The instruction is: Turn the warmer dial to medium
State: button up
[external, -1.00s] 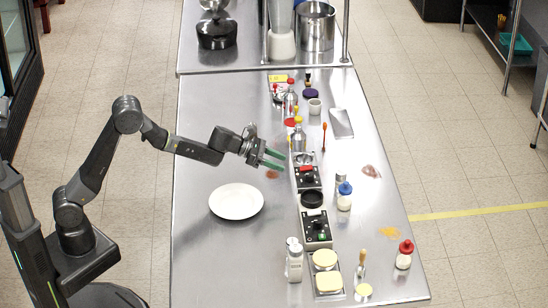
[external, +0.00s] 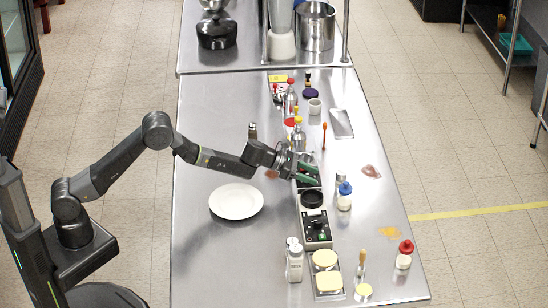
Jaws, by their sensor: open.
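My gripper (external: 308,173), with green fingers, is open over the rear control unit (external: 308,186). That unit has a dark panel; in the earlier view a red knob showed on it, now hidden behind my gripper. Whether the fingers touch the knob, I cannot tell. A second unit stands nearer the camera, with a round black plate (external: 312,199) and a dark panel with a small green-marked knob (external: 321,236). Dial markings are too small to read, and which unit is the warmer is not clear.
A white plate (external: 237,201) lies left of the units. A blue-capped jar (external: 345,197) stands right of them. A shaker (external: 294,262) and a tray with yellow rounds (external: 326,272) are at the front. Bottles, including a yellow-topped one (external: 298,137), stand behind. The left counter is mostly clear.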

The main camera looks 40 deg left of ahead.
jog(key=c, duration=1)
jog(key=shift+w+r+h+p, duration=0.1)
jog(key=shift+r+h+p, duration=0.15)
jog(key=shift+p, duration=0.4)
jog(key=shift+a+m+g+h+p, duration=0.1)
jog(key=shift+m+g+h+p, duration=0.15)
jog(key=shift+m+g+p, duration=0.65)
jog(key=shift+m+g+h+p, duration=0.3)
jog(key=shift+m+g+p, duration=0.35)
jog(key=shift+p, duration=0.6)
jog(key=m+g+p, duration=0.1)
jog(key=m+g, duration=0.1)
jog(key=g, duration=0.1)
jog(key=shift+f+h, duration=0.2)
jog(key=shift+h, duration=0.2)
jog(key=shift+m+g, duration=0.65)
jog(key=shift+m, duration=0.1)
jog(key=shift+m+g, duration=0.5)
jog(key=shift+g, duration=0.1)
